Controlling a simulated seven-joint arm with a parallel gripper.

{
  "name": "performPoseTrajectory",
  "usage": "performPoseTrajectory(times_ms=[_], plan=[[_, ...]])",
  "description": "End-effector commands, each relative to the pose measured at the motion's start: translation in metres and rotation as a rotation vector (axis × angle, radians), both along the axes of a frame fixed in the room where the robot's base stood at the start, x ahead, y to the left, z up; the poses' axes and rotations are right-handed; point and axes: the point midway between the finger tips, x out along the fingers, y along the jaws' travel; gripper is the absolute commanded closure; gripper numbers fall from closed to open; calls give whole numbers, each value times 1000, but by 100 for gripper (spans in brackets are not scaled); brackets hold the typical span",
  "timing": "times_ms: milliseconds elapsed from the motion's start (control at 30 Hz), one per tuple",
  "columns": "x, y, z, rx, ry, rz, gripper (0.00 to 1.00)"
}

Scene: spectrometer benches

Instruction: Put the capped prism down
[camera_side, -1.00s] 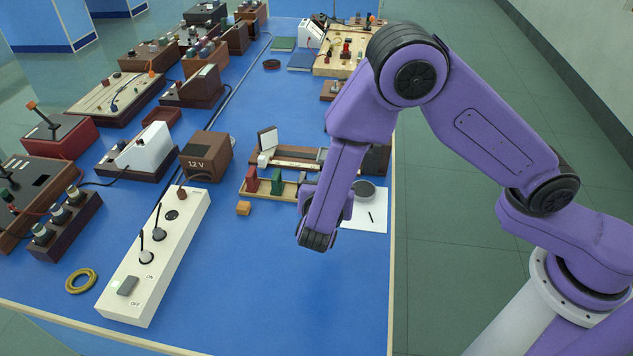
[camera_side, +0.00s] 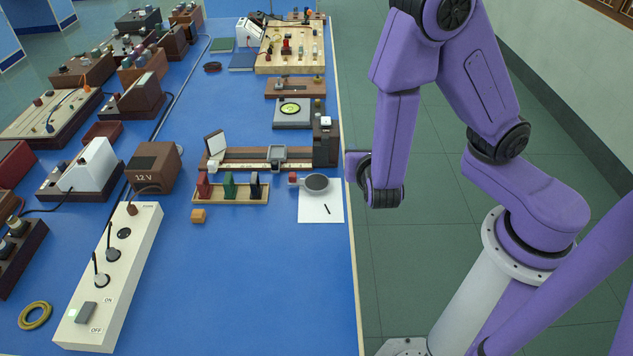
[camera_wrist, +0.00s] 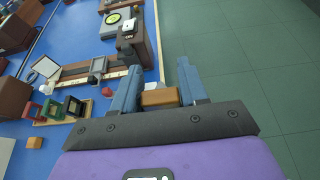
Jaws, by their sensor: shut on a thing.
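My gripper (camera_wrist: 160,80) shows in the wrist view with its two blue-grey fingers apart and closed on an orange-brown block. This block, which I take to be the capped prism's cap (camera_wrist: 160,97), sits low between the fingers; no clear glass part can be made out. In the side view my wrist hangs just right of the table's right edge, beyond the white paper (camera_side: 320,212). The fingers and the held prism are hidden there.
A rack (camera_side: 232,194) holds red, green and dark pieces. A small orange block (camera_side: 198,216) lies in front of it. Behind stands a long wooden bench (camera_side: 245,157) with a dark upright block (camera_side: 325,146) at its end. The front middle of the blue table (camera_side: 250,290) is bare.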

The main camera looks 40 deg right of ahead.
Motion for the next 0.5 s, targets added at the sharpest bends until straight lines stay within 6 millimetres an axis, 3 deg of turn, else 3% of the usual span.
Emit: performPoseTrajectory(times_ms=[167,500], plan=[[-2,-8,1,-1,-1,0,89],[21,-6,-9,-3,-2,-2,89]])
